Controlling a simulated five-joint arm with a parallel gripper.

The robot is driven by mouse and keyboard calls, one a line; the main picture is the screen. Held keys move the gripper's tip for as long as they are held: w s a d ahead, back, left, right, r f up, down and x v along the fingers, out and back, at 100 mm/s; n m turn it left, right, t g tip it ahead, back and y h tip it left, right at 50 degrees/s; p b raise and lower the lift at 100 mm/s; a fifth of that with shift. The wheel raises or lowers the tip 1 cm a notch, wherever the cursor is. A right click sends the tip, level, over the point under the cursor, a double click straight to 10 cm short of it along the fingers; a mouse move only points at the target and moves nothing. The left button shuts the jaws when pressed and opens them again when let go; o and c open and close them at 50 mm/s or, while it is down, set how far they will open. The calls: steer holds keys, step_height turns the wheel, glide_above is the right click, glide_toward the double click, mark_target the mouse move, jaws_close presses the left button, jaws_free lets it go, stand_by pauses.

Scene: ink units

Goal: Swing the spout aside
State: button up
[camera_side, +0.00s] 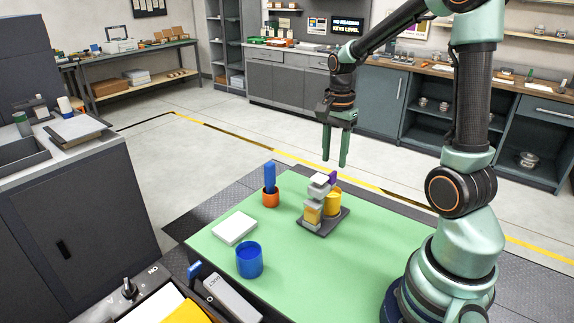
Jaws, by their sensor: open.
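A small ink unit stands on a dark grey base plate (324,222) on the green mat (385,222). It has a stacked grey and orange block (312,212), a yellow cylinder (333,202) beside it, a pale grey top piece (319,189) and a small purple part (333,177) near the top. I cannot tell for sure which piece is the spout. My gripper (335,161) points down with its green fingers apart and empty. In the picture its tips are just above the purple part, with no contact visible.
On the mat are an orange cup (270,198) holding a blue stick (269,176), a white block (234,228) and a blue cup (249,260). A grey box (232,299) lies at the front edge. The mat right of the unit is clear.

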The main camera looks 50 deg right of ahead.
mark_target(333, 173)
steer(key=shift+f, duration=2.35)
jaws_close()
steer(key=shift+r, duration=0.1)
